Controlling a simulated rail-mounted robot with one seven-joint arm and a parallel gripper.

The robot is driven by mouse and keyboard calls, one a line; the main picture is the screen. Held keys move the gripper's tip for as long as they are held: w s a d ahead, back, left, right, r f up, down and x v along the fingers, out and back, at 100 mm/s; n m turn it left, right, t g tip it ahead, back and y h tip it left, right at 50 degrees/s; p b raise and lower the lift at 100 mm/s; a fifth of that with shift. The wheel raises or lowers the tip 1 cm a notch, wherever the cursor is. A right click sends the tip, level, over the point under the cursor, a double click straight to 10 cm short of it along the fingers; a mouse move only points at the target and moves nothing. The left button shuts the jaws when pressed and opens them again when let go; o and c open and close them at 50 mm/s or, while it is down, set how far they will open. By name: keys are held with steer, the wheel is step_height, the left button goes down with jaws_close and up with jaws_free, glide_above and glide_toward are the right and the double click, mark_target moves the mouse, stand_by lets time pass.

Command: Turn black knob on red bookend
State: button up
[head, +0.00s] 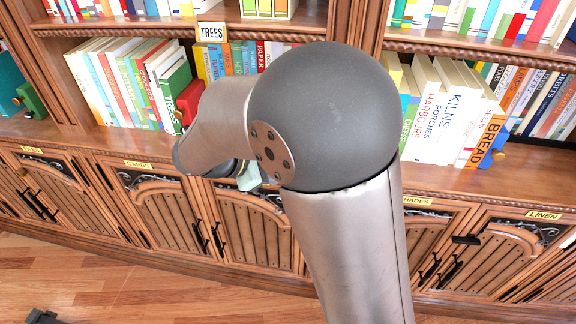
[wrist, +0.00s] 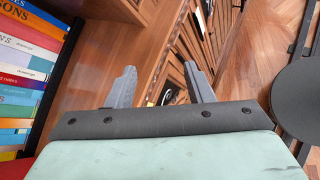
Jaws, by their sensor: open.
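The red bookend (head: 190,100) stands on the middle shelf in the head view, at the right end of a row of books. My arm partly covers it. A small dark spot (head: 178,116) shows on its left side; I cannot tell for sure that it is the black knob. My gripper (wrist: 160,85) is open and empty in the wrist view, its two grey fingers apart over the wooden cabinet front. In the head view my arm hides the fingers, and only a pale green part of the gripper (head: 248,177) shows, below and right of the bookend.
Cabinet doors (head: 60,197) with dark handles lie below the ledge.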

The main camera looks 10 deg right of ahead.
steer(key=shift+s+d+r+m+g+y, duration=0.1)
steer(key=shift+s+d+m+g+y, duration=0.2)
steer(key=shift+s+d+m+g, duration=0.5)
steer(key=shift+s+d, duration=0.25)
steer(key=shift+d, duration=0.05)
steer(key=s+d+r+m+g+y+p, duration=0.1)
steer(key=s+m+y+p, duration=0.1)
steer(key=s+m+y, duration=0.2)
steer(key=s+d+r+m+g+y+p, duration=0.1)
steer(key=s+m+y, duration=0.4)
steer(key=s+m, duration=0.6)
steer(key=s+r+p, duration=0.1)
steer(key=s+p, duration=0.1)
steer(key=s, duration=0.2)
steer(key=shift+d, duration=0.2)
